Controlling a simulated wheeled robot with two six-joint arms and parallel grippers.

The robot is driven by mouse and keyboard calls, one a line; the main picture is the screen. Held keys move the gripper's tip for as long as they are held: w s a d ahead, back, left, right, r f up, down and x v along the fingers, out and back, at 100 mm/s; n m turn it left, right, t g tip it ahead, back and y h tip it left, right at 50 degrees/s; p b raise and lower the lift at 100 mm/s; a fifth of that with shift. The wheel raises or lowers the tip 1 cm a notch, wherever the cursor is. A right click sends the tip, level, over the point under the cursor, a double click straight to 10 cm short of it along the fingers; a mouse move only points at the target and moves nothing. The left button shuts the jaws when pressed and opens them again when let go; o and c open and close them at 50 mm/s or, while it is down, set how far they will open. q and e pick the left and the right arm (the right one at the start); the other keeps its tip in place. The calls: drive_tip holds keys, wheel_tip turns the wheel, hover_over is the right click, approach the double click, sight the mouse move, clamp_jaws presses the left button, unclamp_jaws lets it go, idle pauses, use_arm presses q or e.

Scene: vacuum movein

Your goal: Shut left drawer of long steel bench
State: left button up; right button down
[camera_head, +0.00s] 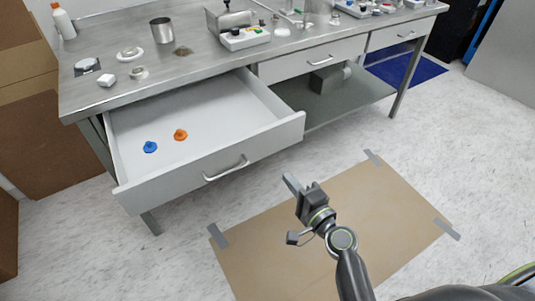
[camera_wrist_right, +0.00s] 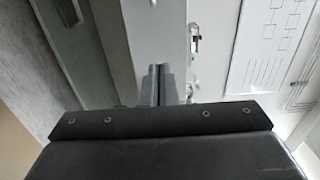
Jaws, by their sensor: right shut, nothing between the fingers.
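The left drawer (camera_head: 215,165) of the long steel bench (camera_head: 110,95) is pulled far out. Its front carries a bar handle (camera_head: 227,168). A blue piece (camera_head: 150,147) and an orange piece (camera_head: 180,134) lie inside on the drawer floor. My right gripper (camera_head: 291,183) is shut and empty, in front of the drawer's right part and apart from its handle in the head view. In the right wrist view its closed fingers (camera_wrist_right: 158,84) show in the middle. My left gripper is not in view.
The middle drawer (camera_head: 312,60) and right drawer (camera_head: 398,34) look shut. A dark box (camera_head: 330,78) sits on the lower shelf (camera_head: 350,98). The bench top holds a metal cup (camera_head: 162,31) and several small items. A taped brown sheet (camera_head: 375,205) lies on the floor; the floor beside it is clear.

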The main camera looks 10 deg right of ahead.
sight(261, 146)
drive_tip(key=p+x, duration=0.1)
drive_tip(key=x, duration=0.9)
drive_tip(key=shift+w+a, duration=0.1)
drive_tip(key=shift+w, duration=0.2)
drive_tip(key=shift+w+a, duration=0.15)
drive_tip(key=shift+w, duration=0.4)
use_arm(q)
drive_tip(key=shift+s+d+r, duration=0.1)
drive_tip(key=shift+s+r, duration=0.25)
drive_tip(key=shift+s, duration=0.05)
use_arm(e)
drive_tip(key=shift+w, duration=0.1)
